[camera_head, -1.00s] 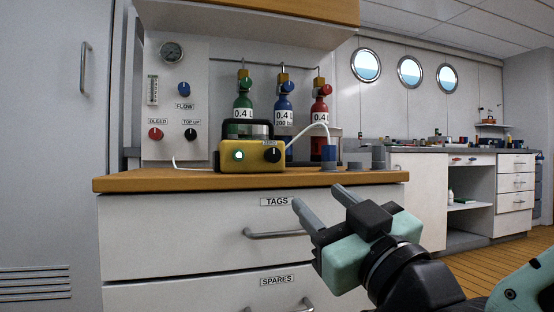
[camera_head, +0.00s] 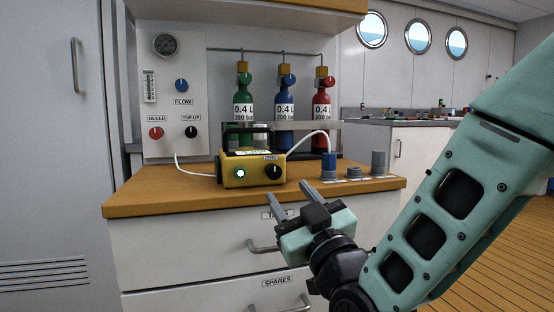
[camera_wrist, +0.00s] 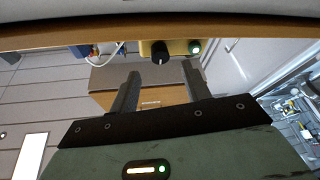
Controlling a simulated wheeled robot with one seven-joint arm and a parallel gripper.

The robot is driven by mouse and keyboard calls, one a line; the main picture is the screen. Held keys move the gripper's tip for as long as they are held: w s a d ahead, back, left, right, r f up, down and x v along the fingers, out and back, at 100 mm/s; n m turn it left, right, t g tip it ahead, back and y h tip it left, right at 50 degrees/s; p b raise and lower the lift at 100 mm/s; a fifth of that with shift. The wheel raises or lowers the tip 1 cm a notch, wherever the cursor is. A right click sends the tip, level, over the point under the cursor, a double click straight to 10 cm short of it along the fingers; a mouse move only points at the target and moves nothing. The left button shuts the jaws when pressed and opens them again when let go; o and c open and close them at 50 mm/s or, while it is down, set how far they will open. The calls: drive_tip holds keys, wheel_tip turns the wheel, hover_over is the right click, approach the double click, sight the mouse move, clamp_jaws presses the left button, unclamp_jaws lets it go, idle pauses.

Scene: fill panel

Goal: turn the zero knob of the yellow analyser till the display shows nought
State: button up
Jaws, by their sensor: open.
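The yellow analyser (camera_head: 252,175) sits on the wooden counter top, with a lit green-white lamp (camera_head: 240,173) on its front. Its black zero knob (camera_head: 274,172), with a pale mark, is at the right of that front. The knob (camera_wrist: 160,52) and the lamp (camera_wrist: 195,46) also show in the wrist view. A pale strip on top, perhaps the display (camera_head: 250,152), is too foreshortened to read. My gripper (camera_head: 288,192) is open and empty, in front of the counter edge and below the knob. In the wrist view the knob appears between and beyond the fingertips (camera_wrist: 161,75).
On the counter (camera_head: 150,201), a blue-topped fitting (camera_head: 329,164) and grey fittings (camera_head: 378,163) stand right of the analyser. Green, blue (camera_head: 284,125) and red cylinders stand behind. Drawers are below.

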sight(276, 175)
drive_tip(key=p+x, duration=0.2)
drive_tip(key=x, duration=0.4)
drive_tip(key=shift+w+a+r+p, duration=0.1)
drive_tip(key=shift+w+p, duration=0.2)
drive_tip(key=shift+p, duration=0.1)
